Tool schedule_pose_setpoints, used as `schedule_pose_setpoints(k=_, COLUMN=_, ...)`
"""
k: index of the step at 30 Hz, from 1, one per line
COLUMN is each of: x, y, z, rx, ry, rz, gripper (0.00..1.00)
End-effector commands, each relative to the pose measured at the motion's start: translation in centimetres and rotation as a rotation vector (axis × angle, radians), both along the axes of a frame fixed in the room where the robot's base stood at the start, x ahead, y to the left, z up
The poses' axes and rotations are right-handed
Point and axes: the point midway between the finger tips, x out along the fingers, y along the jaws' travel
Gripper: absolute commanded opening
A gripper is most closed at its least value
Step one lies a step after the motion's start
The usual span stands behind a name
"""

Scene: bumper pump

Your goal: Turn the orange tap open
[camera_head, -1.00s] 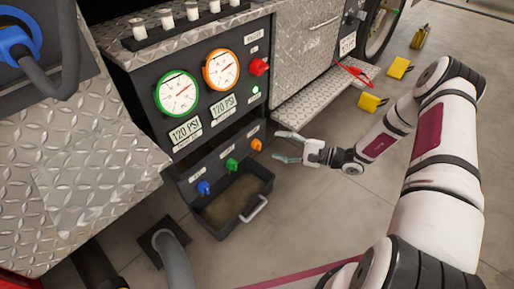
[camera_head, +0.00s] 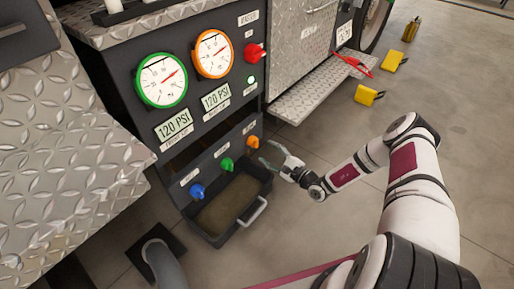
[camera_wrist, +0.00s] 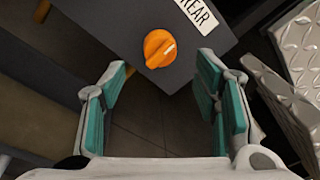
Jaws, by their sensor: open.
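The orange tap (camera_head: 253,142) sits at the right end of the row of taps on the dark panel's lower part. My gripper (camera_head: 270,157) is open and empty, just to the right of the orange tap. In the wrist view my gripper (camera_wrist: 162,85) has its teal finger pads spread to either side below the tap. The knob lies ahead of the fingers, and I see no contact.
A green tap (camera_head: 226,164) and a blue tap (camera_head: 196,191) sit left of the orange one. A drip tray (camera_head: 213,233) with a handle is below. A red knob (camera_head: 255,53) and two gauges are above.

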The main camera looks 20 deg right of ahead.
Motion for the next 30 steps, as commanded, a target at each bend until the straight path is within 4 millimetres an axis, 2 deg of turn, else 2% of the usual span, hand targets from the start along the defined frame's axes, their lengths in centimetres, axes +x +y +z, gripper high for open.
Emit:
schedule_pose_setpoints(k=6, x=3.4, y=2.2, z=-0.2, rx=0.0, ry=-0.001, rz=0.002, gripper=0.56)
schedule_pose_setpoints(k=12, x=5.3, y=3.2, z=-0.1, rx=-0.002, ry=-0.001, rz=0.001, gripper=0.56)
schedule_pose_setpoints(k=24, x=5.9, y=3.6, z=0.0, rx=0.0, ry=0.001, rz=0.001, gripper=0.56)
schedule_pose_setpoints(k=30, x=5.8, y=3.5, z=0.0, rx=0.0, ry=0.001, rz=0.001, gripper=0.11)
